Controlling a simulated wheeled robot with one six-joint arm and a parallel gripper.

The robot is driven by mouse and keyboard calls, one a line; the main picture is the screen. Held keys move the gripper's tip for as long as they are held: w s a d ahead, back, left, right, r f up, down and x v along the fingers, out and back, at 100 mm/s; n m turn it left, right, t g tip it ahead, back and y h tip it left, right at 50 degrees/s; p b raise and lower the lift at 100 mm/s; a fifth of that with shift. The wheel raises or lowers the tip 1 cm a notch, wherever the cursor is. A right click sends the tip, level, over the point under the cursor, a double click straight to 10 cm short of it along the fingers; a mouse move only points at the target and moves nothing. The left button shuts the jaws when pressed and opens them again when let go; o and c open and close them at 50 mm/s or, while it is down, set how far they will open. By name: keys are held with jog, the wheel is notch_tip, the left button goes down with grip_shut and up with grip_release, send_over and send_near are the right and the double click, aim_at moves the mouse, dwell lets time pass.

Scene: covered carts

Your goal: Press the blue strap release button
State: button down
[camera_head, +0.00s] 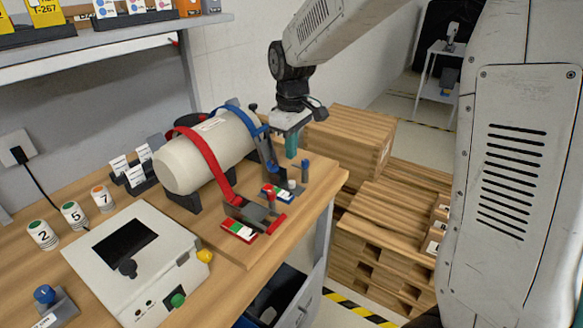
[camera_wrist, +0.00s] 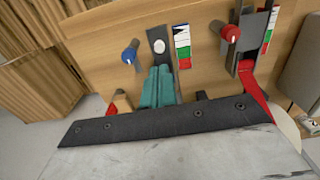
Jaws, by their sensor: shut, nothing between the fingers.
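The white tank (camera_head: 188,160) lies in a dark cradle, with a red strap (camera_head: 208,165) and a blue strap (camera_head: 250,122) over it. At the blue strap's end, a round white button (camera_head: 292,185) tops a dark plate; it also shows in the wrist view (camera_wrist: 158,46). A blue-capped knob (camera_head: 305,165) stands beside it, also in the wrist view (camera_wrist: 130,53). I cannot tell which one is the release. My gripper (camera_head: 291,148) points down near the strap end, its teal fingers together and empty. In the wrist view the fingertips (camera_wrist: 160,72) appear just short of the white button.
A red knob (camera_wrist: 231,33) stands by the red strap's buckle (camera_head: 254,212). A coloured label (camera_wrist: 182,45) lies beside the white button. A control box (camera_head: 137,262) stands at the front left.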

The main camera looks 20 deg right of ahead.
notch_tip(320, 180, up, 5)
jog(key=shift+r, duration=0.15)
dwell(0.5)
jog(key=s+d+m, duration=0.2)
jog(key=s+m, duration=0.1)
jog(key=s, duration=1.2)
jog(key=s+d+r+m+t, duration=0.1)
jog(key=s+m, duration=0.3)
jog(key=s, duration=1.1)
jog(key=shift+s+d, duration=0.35)
jog(key=shift+s, duration=0.05)
